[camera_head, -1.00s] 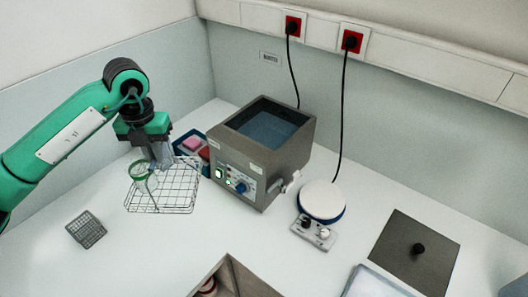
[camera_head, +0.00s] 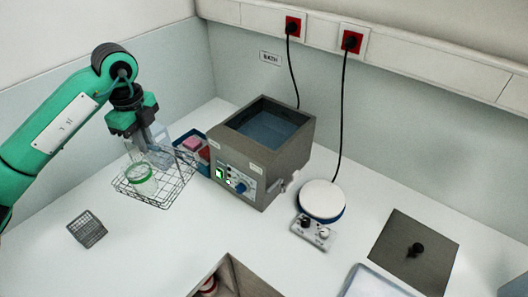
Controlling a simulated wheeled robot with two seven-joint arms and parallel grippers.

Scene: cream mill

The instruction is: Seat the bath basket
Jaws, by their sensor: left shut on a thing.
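The wire bath basket (camera_head: 160,197) is at left, beside the water bath. My left gripper (camera_head: 150,147) is above its far side with fingers down, shut on its wire edge. The exact grip point is small and hard to see. The basket looks raised a little and slightly tilted; its clearance from the bench is hard to judge. A clear vessel with a green ring (camera_head: 141,172) shows through the wires; I cannot tell whether it is inside or behind. The grey water bath (camera_head: 236,152) is open at the top, with blue water (camera_head: 266,129) inside. My right gripper is out of view.
A blue tray (camera_head: 203,167) with pink and red pieces sits between basket and bath. A small grey rack (camera_head: 87,229) is front left. A white-topped hotplate (camera_head: 322,198) and a dark lid with a knob (camera_head: 417,250) are to the right. An open box (camera_head: 245,278) is in front.

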